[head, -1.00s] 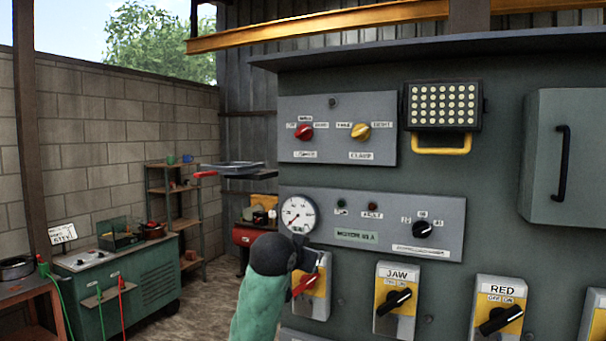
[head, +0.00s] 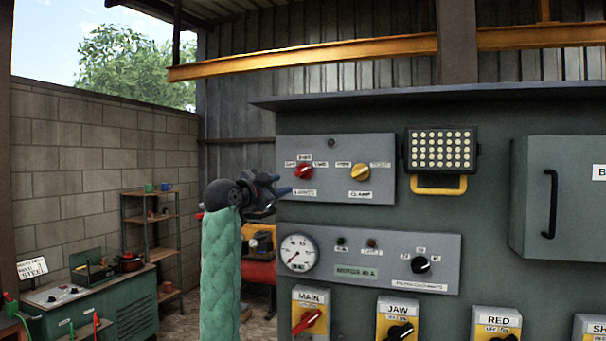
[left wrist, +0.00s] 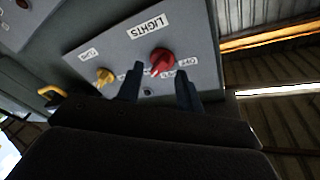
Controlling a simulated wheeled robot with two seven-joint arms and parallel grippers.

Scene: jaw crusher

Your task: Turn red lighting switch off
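The red lighting switch (head: 304,171) is a round red knob on the upper grey panel (head: 344,140), left of a yellow knob (head: 361,173). In the left wrist view the red knob (left wrist: 161,61) sits near the label "LIGHTS", with small labels beside it too blurred to read surely. My left gripper (head: 283,194) is at the panel's left edge, just left of and below the red knob. Its two dark fingers are apart, and in the left wrist view the knob shows between their tips. Contact with the knob cannot be told. My right gripper is not in view.
A gauge (head: 298,253) and a lower panel (head: 390,240) are below. Yellow switch boxes line the bottom, including MAIN (head: 310,318) and JAW (head: 398,320). A lamp (head: 441,150) is at right. A green workbench (head: 130,300) stands at left.

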